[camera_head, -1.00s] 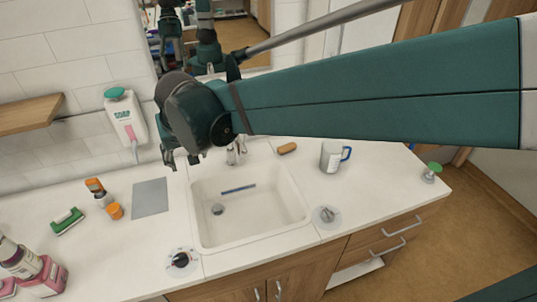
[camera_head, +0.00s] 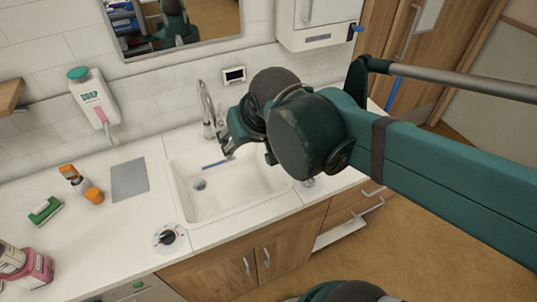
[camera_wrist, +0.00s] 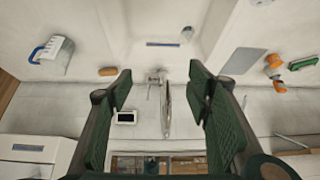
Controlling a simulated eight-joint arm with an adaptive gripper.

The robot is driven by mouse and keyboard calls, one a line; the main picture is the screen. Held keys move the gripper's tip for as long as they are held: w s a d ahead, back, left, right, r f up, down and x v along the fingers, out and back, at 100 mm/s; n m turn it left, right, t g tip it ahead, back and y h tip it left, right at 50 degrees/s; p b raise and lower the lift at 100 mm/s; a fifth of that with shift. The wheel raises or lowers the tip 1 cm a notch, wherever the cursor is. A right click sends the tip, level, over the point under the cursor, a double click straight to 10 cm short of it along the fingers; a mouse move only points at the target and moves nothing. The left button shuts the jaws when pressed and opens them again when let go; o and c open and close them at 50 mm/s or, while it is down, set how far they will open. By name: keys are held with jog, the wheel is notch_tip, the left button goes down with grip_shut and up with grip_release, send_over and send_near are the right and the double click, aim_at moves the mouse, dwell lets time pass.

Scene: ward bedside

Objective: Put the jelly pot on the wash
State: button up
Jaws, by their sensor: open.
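I cannot clearly single out a jelly pot; a small orange pot (camera_head: 94,195) stands beside an orange-capped bottle (camera_head: 70,174) on the counter left of the sink. Both show small at the right of the wrist view. Nothing is plainly marked as the wash; the white washbasin (camera_head: 190,213) is sunk in the counter, with a blue stick (camera_head: 216,163) in it. My gripper (camera_head: 248,153) is over the basin's back right part in the head view. In the wrist view my gripper (camera_wrist: 160,75) has its fingers wide apart with nothing between them.
A grey mat (camera_head: 129,179) and a green sponge (camera_head: 45,211) lie on the left counter. A pink item (camera_head: 37,272) is at the lower left. A tap (camera_head: 206,110) rises behind the basin. A mug (camera_wrist: 56,54) and a brown bar (camera_wrist: 107,71) show in the wrist view.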

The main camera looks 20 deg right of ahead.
jog(key=s+d+f, duration=0.2)
jog(key=s+d, duration=0.2)
jog(key=s, duration=0.1)
jog(key=shift+s+d+t, duration=0.3)
jog(key=shift+s+d, duration=0.05)
jog(key=shift+s, duration=0.05)
jog(key=shift+f, duration=0.15)
jog(key=shift+f+b, duration=1.15)
